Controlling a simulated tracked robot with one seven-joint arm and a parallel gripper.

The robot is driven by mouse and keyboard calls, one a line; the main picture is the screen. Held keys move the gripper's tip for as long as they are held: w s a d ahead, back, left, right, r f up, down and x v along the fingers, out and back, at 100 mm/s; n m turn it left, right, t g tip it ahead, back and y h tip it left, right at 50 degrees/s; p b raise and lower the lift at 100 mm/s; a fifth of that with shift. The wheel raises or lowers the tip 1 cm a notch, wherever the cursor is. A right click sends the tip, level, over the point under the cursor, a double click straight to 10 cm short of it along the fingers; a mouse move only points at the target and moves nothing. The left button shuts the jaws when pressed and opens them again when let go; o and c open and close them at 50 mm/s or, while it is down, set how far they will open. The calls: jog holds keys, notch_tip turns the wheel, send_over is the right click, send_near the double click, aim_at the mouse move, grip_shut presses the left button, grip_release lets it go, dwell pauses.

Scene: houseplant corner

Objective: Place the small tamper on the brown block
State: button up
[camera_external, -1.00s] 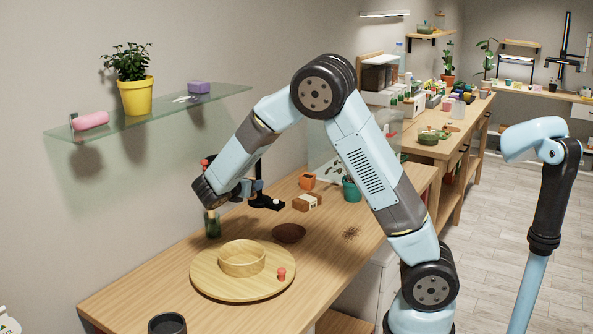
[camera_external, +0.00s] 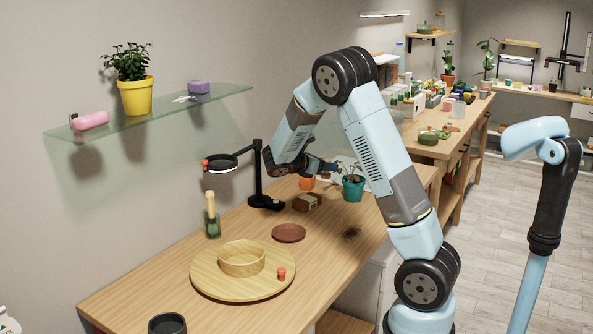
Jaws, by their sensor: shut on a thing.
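The brown block (camera_external: 307,201) lies on the wooden bench, right of the black lamp's foot. My gripper (camera_external: 322,167) is above the bench, behind and slightly right of the block in the picture, near an orange pot. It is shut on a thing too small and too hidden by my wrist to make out. I cannot make out the small tamper for certain. A tool with a pale wooden handle (camera_external: 210,201) stands upright in a green glass jar (camera_external: 212,226) at the left.
An orange pot (camera_external: 306,183) and a teal potted plant (camera_external: 353,188) are close to my gripper. A brown saucer (camera_external: 288,233) and a round wooden tray (camera_external: 215,285) lie in front.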

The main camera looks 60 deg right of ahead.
jog(key=w+d+f, duration=0.1)
jog(key=w+f, duration=0.1)
jog(key=w, duration=0.1)
jog(key=w+d+f, duration=0.2)
jog(key=w+f, duration=0.1)
jog(key=w+d+f, duration=0.2)
jog(key=w+f, duration=0.1)
jog(key=w, duration=0.1)
jog(key=shift+d+f, duration=0.1)
jog(key=shift+d, duration=0.15)
jog(key=shift+w+d+f, duration=0.15)
jog(key=shift+w+f, duration=0.15)
jog(key=shift+f, duration=1.7)
jog(key=shift+f, duration=0.1)
jog(key=o, duration=1)
jog(key=shift+v, duration=2.8)
